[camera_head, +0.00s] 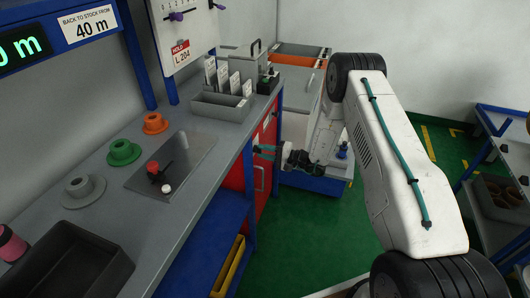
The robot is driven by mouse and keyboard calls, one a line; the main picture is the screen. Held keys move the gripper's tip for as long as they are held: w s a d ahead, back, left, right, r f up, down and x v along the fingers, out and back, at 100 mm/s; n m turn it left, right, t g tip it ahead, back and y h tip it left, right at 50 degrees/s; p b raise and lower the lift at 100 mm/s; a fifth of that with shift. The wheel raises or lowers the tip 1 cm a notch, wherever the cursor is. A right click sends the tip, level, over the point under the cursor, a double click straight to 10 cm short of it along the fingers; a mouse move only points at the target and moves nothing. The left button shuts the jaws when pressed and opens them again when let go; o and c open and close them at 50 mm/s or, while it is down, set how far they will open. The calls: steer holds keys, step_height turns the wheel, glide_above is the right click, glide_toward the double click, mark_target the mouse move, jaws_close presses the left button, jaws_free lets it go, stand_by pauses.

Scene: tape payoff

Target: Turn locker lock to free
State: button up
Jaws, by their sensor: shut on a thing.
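The red locker (266,188) stands under the far end of the bench, its door facing right, with a handle on its front. My arm reaches in from the right to the locker's front. My gripper (261,151), with teal fingers, is at the upper part of the locker door, near the blue bench leg. It is shut on the locker lock, which is too small and too covered by the fingers to make out. Which way the lock is turned cannot be told.
The grey bench (195,210) carries orange, green and grey spools, a sunken tray with a red-topped part, a card holder (222,105) and a black bin (70,265). A blue shelf (215,240) lies below. Green floor is clear to the right; a rack stands at far right.

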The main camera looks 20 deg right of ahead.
steer(key=shift+n, duration=0.4)
steer(key=o, duration=1)
steer(key=v, duration=0.8)
steer(key=shift+a, duration=0.1)
